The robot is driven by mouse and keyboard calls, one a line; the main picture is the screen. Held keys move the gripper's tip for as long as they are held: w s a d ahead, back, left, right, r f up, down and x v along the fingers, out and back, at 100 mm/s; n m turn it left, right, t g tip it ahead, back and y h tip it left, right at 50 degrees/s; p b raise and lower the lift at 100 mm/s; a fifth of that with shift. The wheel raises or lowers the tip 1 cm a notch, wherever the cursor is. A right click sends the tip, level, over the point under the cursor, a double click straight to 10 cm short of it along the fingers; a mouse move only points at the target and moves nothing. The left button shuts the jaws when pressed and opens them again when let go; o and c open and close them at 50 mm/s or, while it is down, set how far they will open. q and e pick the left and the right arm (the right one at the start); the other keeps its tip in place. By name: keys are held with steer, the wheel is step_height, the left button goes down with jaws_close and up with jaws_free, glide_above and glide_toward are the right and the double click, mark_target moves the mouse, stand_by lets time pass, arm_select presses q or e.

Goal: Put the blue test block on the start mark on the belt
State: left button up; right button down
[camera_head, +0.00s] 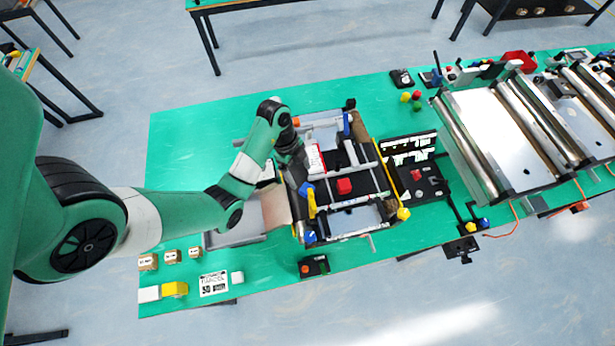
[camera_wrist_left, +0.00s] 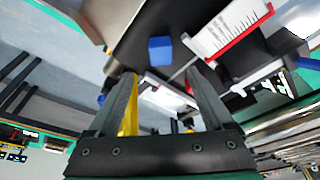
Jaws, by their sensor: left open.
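The blue test block (camera_wrist_left: 160,50) shows in the left wrist view as a small cube on a dark surface, beyond the fingertips and apart from them. In the head view a blue patch (camera_head: 306,188) shows beside a yellow part; I cannot tell whether it is the same block. My left gripper (camera_wrist_left: 163,84) is open, with nothing between its fingers. In the head view it (camera_head: 299,165) hangs over the left part of the mini conveyor, its fingers hard to make out. The dark belt (camera_head: 366,176) runs through the conveyor. I cannot pick out the start mark.
A white scale card with a red edge (camera_wrist_left: 230,30) stands close to the block. A black panel (camera_head: 428,183) and larger roller conveyors (camera_head: 505,135) are to the right. The green table (camera_head: 185,150) is clear at upper left.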

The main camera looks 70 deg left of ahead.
mark_target(306, 188)
arm_select(q)
steer(key=b+x, duration=0.3)
steer(key=x, duration=0.1)
steer(key=shift+f, duration=0.35)
arm_select(e)
step_height(306, 188, down, 5)
steer(key=shift+r, duration=0.2)
arm_select(q)
steer(key=b+x, duration=0.1)
steer(key=x, duration=0.4)
arm_select(e)
steer(key=shift+f, duration=0.45)
arm_select(q)
steer(key=shift+c, duration=0.3)
steer(key=shift+a, duration=0.1)
jaws_close()
